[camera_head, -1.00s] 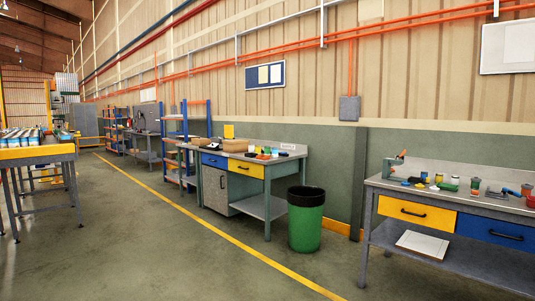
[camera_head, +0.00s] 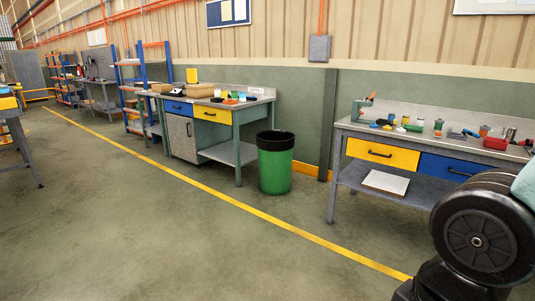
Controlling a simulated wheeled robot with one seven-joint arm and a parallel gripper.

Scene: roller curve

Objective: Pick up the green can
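A large green bin (camera_head: 275,168) with a black rim stands upright on the floor between two workbenches. Small green items also lie on the right workbench (camera_head: 341,123), among them a low green one (camera_head: 413,128). They are too small for me to tell whether any is a can. My gripper is not in view. Only a dark round joint with a teal part, which looks like my own arm, shows at the lower right.
The left workbench (camera_head: 263,91) has blue and yellow drawers and holds boxes and small items. A grey post (camera_head: 328,125) stands right of the bin. The concrete floor (camera_head: 170,240) in front is clear, crossed by a yellow line.

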